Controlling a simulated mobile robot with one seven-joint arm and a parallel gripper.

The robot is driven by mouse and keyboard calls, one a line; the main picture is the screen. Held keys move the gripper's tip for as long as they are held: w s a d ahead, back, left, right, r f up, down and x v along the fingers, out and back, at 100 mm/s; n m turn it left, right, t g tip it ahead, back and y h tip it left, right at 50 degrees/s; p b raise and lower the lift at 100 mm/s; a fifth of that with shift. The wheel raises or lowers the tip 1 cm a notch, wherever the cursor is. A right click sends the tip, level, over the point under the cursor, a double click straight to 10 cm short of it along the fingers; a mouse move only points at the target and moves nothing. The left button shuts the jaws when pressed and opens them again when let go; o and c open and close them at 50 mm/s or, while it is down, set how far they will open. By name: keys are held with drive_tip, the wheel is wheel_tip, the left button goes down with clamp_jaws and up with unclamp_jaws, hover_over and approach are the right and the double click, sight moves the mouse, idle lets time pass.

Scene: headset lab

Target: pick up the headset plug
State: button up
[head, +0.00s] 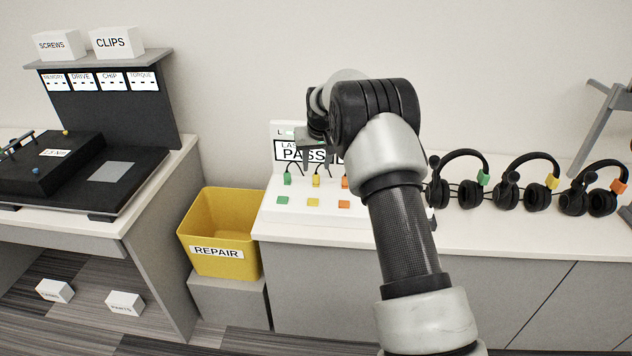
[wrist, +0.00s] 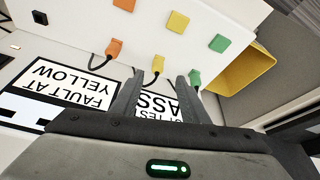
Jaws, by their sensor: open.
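Three plugs with dark cables stand in a row on the white test station (head: 272,207): green (head: 287,179), yellow (head: 316,170) and orange (head: 345,183). In the wrist view they show as orange (wrist: 113,48), yellow (wrist: 157,65) and green (wrist: 194,78). My gripper (wrist: 160,80) is open, with its two fingers on either side of the yellow plug's line. The yellow plug appears just beyond the fingertips; I cannot tell whether they touch it. In the head view my gripper (head: 316,162) hangs over the station, partly hidden by my arm.
A sign reading "FAULT AT YELLOW" (wrist: 62,92) lies beside the plugs. Three headsets (head: 524,183) with green, yellow and orange tags sit on the counter to the right. A yellow REPAIR bin (head: 219,215) stands left of the station. A workbench (head: 160,185) is farther left.

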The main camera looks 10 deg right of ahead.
sight(316, 174)
drive_tip(key=x, duration=0.7)
drive_tip(key=shift+w+d, duration=0.25)
drive_tip(key=shift+w, duration=0.05)
drive_tip(key=shift+c, duration=0.2)
clamp_jaws()
